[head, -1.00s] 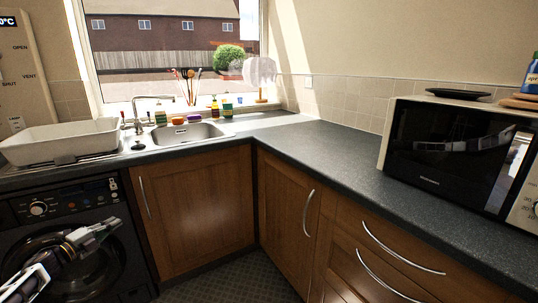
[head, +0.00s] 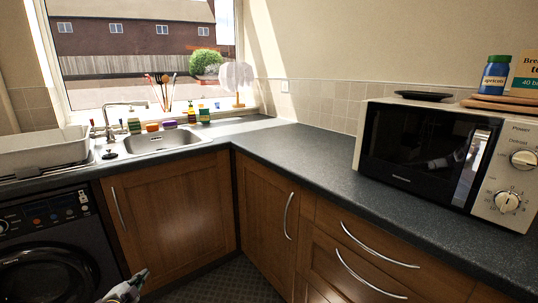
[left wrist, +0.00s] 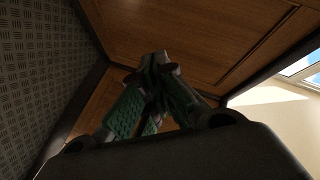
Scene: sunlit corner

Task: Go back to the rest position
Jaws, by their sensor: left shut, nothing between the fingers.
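My left gripper (head: 126,288) shows at the bottom edge of the head view, low in front of the wooden cupboards and the washing machine. Its fingers are shut with nothing between them. In the left wrist view the closed fingers (left wrist: 157,85) meet at the middle, with wooden cupboard fronts (left wrist: 190,35) beyond them. The fingers look apart from the cupboards. My right gripper is not in either view.
A dark worktop (head: 310,156) runs round the corner above wooden cupboards (head: 175,210). A washing machine (head: 50,255) stands at the left. A microwave (head: 428,150) sits on the right. The patterned floor (head: 225,282) is clear where seen.

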